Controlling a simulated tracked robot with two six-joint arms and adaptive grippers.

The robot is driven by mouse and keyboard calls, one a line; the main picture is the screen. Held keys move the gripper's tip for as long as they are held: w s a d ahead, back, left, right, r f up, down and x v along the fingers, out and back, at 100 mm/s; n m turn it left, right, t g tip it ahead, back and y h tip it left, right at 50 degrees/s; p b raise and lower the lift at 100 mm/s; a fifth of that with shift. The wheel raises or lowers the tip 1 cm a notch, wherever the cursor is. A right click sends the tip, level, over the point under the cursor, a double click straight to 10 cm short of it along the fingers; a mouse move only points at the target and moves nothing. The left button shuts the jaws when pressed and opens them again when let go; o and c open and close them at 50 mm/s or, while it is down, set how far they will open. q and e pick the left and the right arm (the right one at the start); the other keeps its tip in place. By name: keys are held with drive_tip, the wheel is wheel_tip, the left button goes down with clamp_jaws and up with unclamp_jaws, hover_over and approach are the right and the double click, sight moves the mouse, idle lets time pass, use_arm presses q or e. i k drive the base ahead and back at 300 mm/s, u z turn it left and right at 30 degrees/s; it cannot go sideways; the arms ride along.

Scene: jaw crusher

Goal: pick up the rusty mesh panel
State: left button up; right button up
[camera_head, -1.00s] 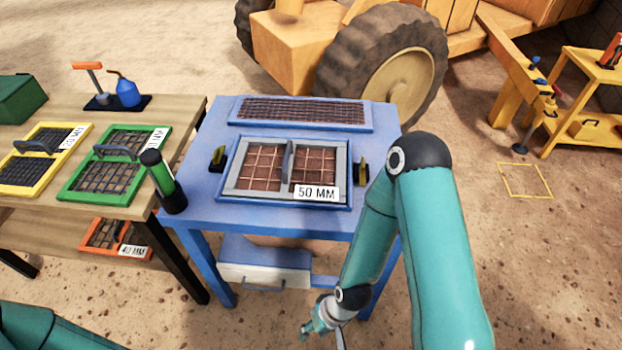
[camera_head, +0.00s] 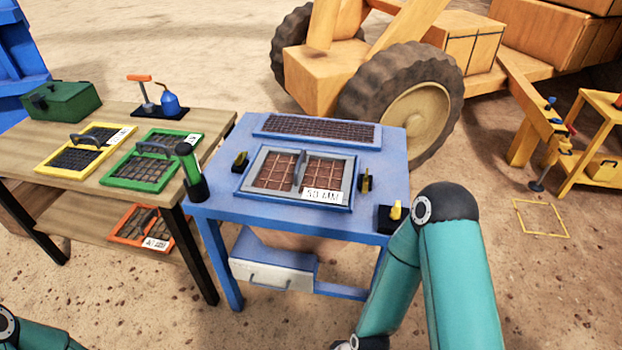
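A grey-framed panel with rusty brown mesh (camera_head: 271,170), a grey bar handle and a "50 MM" tag lies flat in a blue recess on the blue table (camera_head: 228,199). A longer dark brown mesh strip (camera_head: 318,128) lies in a blue frame behind it. My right arm comes up at the right, in front of the table, and bends down out of the picture; its gripper is out of view. Only a piece of my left arm shows at the bottom left; its gripper is out of view too.
Yellow clamps (camera_head: 365,180) flank the panel. A black block with a yellow knob (camera_head: 395,212) sits at the table's right corner. A green-black cylinder (camera_head: 192,175) stands at the left. A wooden bench (camera_head: 60,140) holds yellow (camera_head: 88,147) and green (camera_head: 152,160) framed panels.

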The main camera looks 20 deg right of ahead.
sight(340, 200)
drive_tip(key=u, duration=0.1)
drive_tip(key=i, duration=0.95)
drive_tip(key=z, duration=0.05)
